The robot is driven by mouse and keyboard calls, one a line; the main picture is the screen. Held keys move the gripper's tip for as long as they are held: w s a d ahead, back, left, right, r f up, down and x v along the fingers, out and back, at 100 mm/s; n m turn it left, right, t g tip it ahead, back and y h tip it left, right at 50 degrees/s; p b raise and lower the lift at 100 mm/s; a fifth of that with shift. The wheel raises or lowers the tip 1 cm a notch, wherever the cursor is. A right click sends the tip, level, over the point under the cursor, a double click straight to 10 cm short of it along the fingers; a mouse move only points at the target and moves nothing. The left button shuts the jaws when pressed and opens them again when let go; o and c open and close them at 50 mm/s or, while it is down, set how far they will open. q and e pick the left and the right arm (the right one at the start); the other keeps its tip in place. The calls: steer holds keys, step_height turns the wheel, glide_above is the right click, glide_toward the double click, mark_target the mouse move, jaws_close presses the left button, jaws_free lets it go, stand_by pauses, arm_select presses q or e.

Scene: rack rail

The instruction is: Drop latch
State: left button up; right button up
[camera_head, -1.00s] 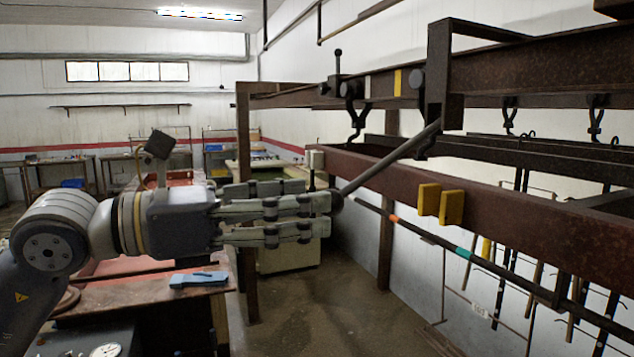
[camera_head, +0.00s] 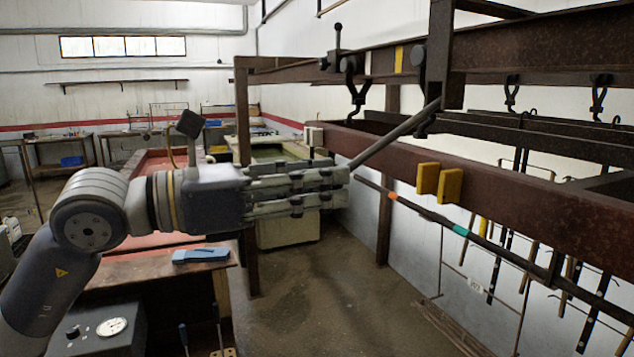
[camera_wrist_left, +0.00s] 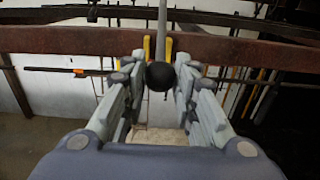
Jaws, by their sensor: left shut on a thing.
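The latch is a grey bar (camera_head: 395,135) that slopes down to the left from a pivot on the dark upright of the rusty frame. Its lower end has a black ball knob (camera_wrist_left: 160,76). My left gripper (camera_head: 340,187) is shut around this lower end; in the left wrist view the knob sits between the two fingers. In the head view the fingers hide the knob. Two yellow blocks (camera_head: 439,183) stick out from the front of the lower rusty rail (camera_head: 520,200), below the pivot and to the right of my gripper. My right gripper is in no view.
A thin dark rod with orange and teal bands (camera_head: 461,230) runs below the rail. Black hooks (camera_head: 356,88) hang from the upper beam. A bench with a blue object (camera_head: 201,255) stands below my left arm. The floor below the gripper is clear.

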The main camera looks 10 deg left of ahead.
arm_select(q)
steer(key=shift+f, duration=0.1)
steer(key=w+d+f+b, duration=0.3)
steer(key=w+d+f, duration=0.2)
steer(key=d, duration=0.2)
steer(key=w+d+f+b, duration=0.4)
steer(key=w+d, duration=0.1)
steer(key=d, duration=0.3)
steer(key=shift+f, duration=0.4)
steer(key=o, duration=0.8)
steer(key=shift+a, duration=0.1)
steer(key=shift+o, duration=0.8)
steer(key=shift+w, duration=0.1)
